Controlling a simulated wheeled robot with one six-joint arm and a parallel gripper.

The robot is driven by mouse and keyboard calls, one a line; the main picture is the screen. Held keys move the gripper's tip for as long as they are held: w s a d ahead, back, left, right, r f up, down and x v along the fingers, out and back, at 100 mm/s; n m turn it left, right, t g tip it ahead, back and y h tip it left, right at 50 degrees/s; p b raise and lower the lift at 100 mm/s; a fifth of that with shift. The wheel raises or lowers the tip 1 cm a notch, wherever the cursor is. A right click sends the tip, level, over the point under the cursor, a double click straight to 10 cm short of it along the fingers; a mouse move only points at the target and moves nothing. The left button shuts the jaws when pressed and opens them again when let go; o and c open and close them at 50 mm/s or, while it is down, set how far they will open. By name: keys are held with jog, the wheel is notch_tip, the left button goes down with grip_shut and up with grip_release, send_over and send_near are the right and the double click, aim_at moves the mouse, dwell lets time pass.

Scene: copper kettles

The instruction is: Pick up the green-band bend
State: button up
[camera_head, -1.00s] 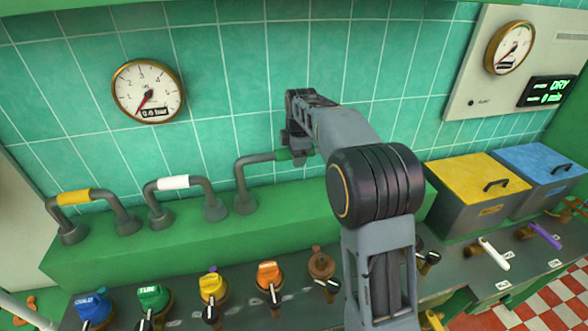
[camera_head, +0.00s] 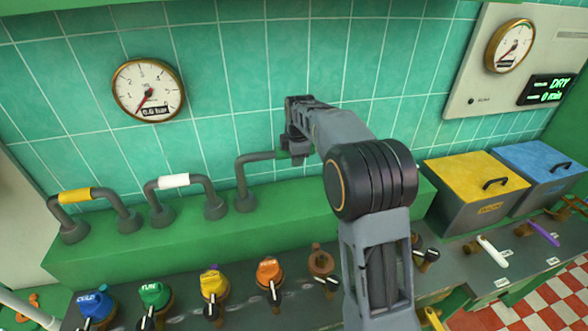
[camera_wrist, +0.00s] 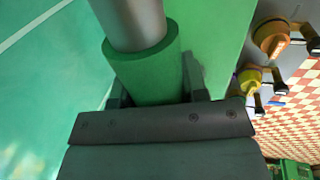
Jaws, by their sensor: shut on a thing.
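The green-band bend (camera_head: 243,180) is a grey pipe bend at the right of a row of three on the green ledge. Its left leg stands at a grey socket; its right part is hidden behind my arm. My gripper (camera_head: 286,152) is at the green band. In the wrist view the green band (camera_wrist: 142,72) sits between the two dark fingers, with bare grey pipe (camera_wrist: 130,22) beyond it. My gripper is shut on the band.
A yellow-band bend (camera_head: 75,197) and a white-band bend (camera_head: 173,181) stand to the left. A tiled wall with a gauge (camera_head: 147,90) is close behind. Coloured valve knobs (camera_head: 213,284) line the front; yellow (camera_head: 478,178) and blue (camera_head: 540,160) lidded bins stand right.

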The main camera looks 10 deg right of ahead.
jog(key=shift+w+r, duration=0.1)
jog(key=shift+r, duration=0.6)
jog(key=shift+c, duration=0.3)
notch_tip(320, 180, up, 9)
jog(key=shift+f, duration=0.1)
jog(key=shift+d+b, duration=0.15)
jog(key=shift+b, duration=0.15)
